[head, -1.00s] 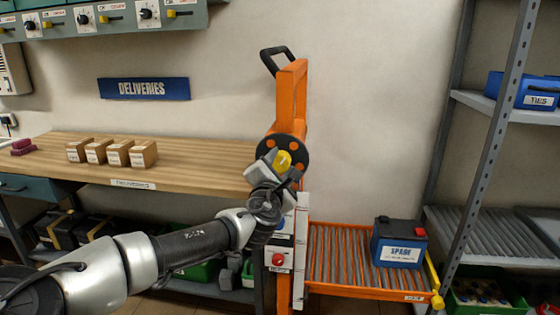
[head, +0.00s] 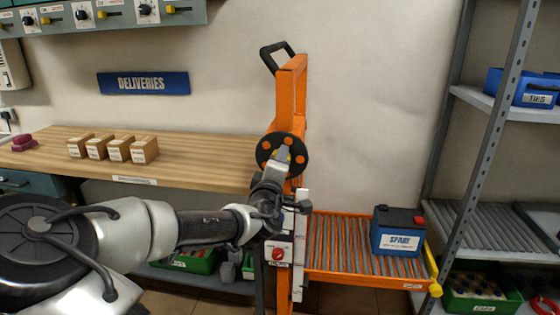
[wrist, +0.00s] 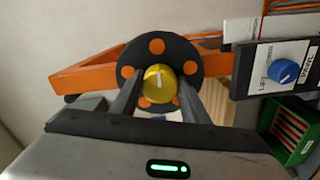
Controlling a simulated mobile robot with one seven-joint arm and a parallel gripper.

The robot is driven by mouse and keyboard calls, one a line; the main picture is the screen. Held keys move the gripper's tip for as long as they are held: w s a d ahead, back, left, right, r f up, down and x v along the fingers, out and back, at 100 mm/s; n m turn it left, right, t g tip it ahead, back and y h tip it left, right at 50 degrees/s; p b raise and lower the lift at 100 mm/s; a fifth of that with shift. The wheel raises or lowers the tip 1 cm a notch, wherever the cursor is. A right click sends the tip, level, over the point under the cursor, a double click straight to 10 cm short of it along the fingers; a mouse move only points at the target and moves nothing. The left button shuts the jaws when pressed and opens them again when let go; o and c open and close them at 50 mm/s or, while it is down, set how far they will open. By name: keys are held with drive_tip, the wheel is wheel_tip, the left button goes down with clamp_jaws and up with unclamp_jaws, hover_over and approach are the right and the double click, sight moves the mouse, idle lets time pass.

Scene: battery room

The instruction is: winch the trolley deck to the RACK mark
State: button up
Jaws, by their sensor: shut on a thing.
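The orange trolley has an upright mast (head: 290,95) and a roller deck (head: 340,262) with a blue SPARE battery (head: 396,240) standing on it. A black winch disc (head: 262,150) with orange spots sits on the mast. In the wrist view the disc (wrist: 188,60) faces me with a yellow knob (wrist: 158,82) on it. My gripper (head: 282,166) is at the disc, with its fingers shut on either side of the yellow knob. A white strip (head: 300,222) runs down the mast. I cannot make out a RACK mark on it.
A grey rack (head: 480,160) with roller shelves stands right of the deck, holding a blue TIES bin (head: 515,87). A wooden bench (head: 205,160) with small boxes is at the left. The wrist view shows a blue dial (wrist: 283,71) on a dark panel.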

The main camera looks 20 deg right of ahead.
drive_tip(key=m, duration=0.6)
drive_tip(key=shift+m, duration=0.3)
drive_tip(key=m+b, duration=0.1)
drive_tip(key=m, duration=0.5)
drive_tip(key=m+b, duration=0.3)
drive_tip(key=m, duration=0.1)
drive_tip(key=shift+m, duration=0.4)
drive_tip(key=shift+w+r+m+b, duration=0.1)
drive_tip(key=shift+m+b, duration=0.6)
drive_tip(key=shift+m, duration=1.1)
drive_tip(key=o, duration=1.1)
drive_tip(key=shift+c, duration=0.2)
drive_tip(key=shift+a, duration=0.1)
